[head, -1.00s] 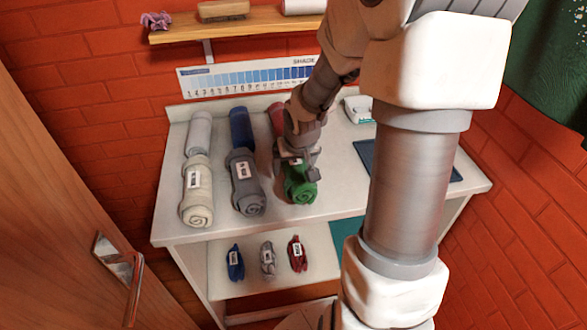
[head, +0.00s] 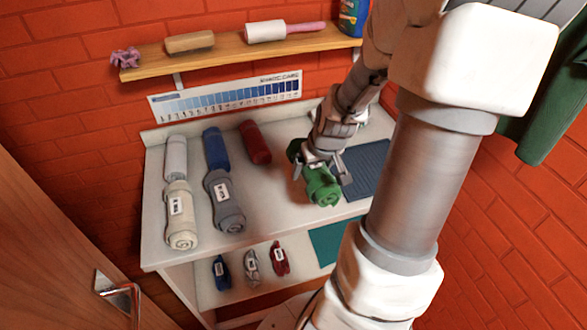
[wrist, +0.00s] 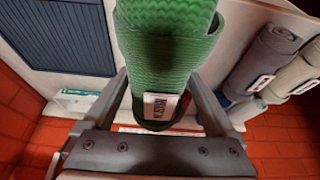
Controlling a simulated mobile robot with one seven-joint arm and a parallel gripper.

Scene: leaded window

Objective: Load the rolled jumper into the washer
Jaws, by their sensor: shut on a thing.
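A green rolled jumper (head: 324,187) is held above the right part of the white table in the head view. My gripper (head: 322,170) is shut on it, with one finger on each side. In the wrist view the green jumper (wrist: 168,50) fills the top middle between the fingers of my gripper (wrist: 165,100), and a white label shows on its band. The jumper's underside is hidden. No washer shows in either view.
Grey (head: 226,203) and cream (head: 178,215) rolls lie on the table (head: 270,205), with blue (head: 215,150), white (head: 175,157) and red (head: 256,142) rolls behind. A dark ribbed mat (head: 368,170) lies right. Small bundles sit on the lower shelf (head: 235,290). A wooden door (head: 50,230) stands left.

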